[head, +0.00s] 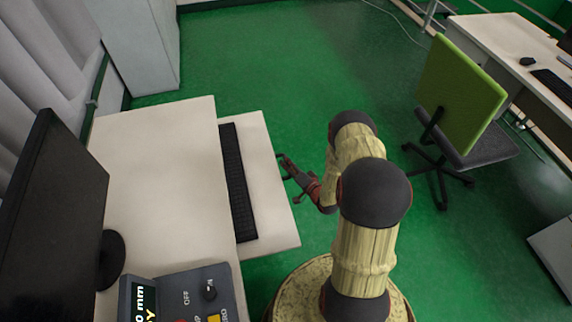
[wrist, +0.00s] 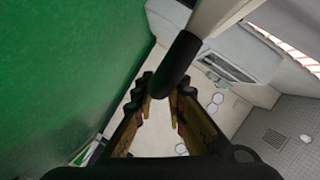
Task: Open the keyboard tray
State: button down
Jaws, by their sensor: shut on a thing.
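The keyboard tray (head: 268,195) is a pale board that sticks out from under the right side of the white desk in the head view. A black keyboard (head: 237,185) lies on it along the desk edge. My gripper (head: 287,168) is at the tray's outer right edge. In the wrist view my gripper (wrist: 166,88) has its fingers closed around a dark rounded bar, the tray handle (wrist: 180,60), beside a pale board edge. The fingers hide part of the handle.
The white desk (head: 150,150) carries a black monitor (head: 50,190) and a control box (head: 185,298). Green floor (head: 260,60) is open beyond the tray. A green office chair (head: 460,95) and another desk (head: 500,40) stand to the right.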

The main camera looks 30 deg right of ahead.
jog(key=c, duration=2.1)
grip_release()
jog(key=v, duration=1.2)
